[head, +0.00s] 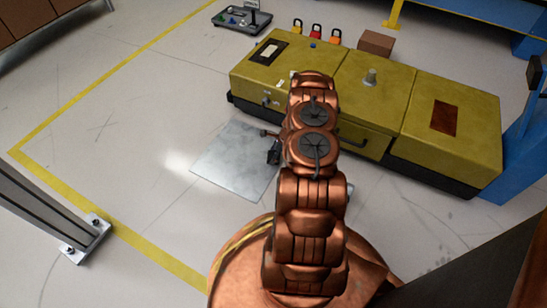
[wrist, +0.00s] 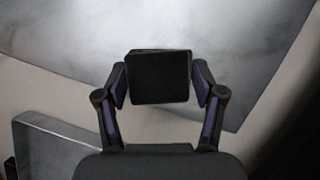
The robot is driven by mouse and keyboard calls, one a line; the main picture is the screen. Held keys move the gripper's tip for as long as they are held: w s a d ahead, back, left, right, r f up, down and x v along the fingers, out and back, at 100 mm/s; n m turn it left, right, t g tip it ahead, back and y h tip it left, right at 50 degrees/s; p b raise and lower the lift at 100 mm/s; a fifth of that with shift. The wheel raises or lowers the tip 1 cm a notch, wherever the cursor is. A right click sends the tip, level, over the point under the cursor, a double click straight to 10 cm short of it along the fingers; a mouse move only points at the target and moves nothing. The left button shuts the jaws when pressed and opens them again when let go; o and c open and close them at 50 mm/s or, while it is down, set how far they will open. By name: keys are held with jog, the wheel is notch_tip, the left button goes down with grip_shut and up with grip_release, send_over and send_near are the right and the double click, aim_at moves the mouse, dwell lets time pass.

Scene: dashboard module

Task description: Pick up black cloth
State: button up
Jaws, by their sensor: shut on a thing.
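My gripper (wrist: 160,84) is shut on a black, square-edged thing (wrist: 160,72), which I take to be the black cloth. It sits between the two fingertips, with a finger pressed to each side, and it looks flat and folded, almost like a block. In the head view my gripper (head: 273,152) shows as a small dark shape left of my copper arm, above the grey metal sheet (head: 225,165). The cloth cannot be told apart from the gripper there. I cannot tell how high it is above the sheet.
A long yellow dashboard module (head: 375,85) with a handle and black base stands behind my arm. Small padlocks (head: 316,31) and a brown box (head: 376,43) are behind it. A black tray (head: 232,18) lies at the back. The floor at left is clear up to a metal post (head: 60,220).

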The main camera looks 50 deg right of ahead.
aim_at(270, 154)
jog(key=c, duration=0.4)
jog(key=shift+r, duration=0.35)
notch_tip(270, 154, up, 4)
jog(key=p, duration=0.2)
jog(key=shift+f+p, duration=0.2)
jog(key=shift+p, duration=0.2)
jog(key=a, duration=0.2)
jog(key=s+a+p, duration=0.1)
jog(key=a, duration=0.2)
jog(key=s+a, duration=0.1)
jog(key=a, duration=0.2)
jog(key=shift+s+a+r, duration=0.1)
jog(key=shift+s+a, duration=0.05)
jog(key=shift+s+a+r+p, duration=0.1)
jog(key=shift+s+a+p, duration=0.2)
jog(key=shift+a, duration=0.9)
jog(key=shift+s+a+r+p, duration=0.1)
jog(key=shift+s+a, duration=0.35)
jog(key=shift+a, duration=0.7)
jog(key=shift+s+a+r+p, duration=0.1)
jog(key=shift+s+a+p, duration=0.2)
jog(key=shift+a, duration=0.9)
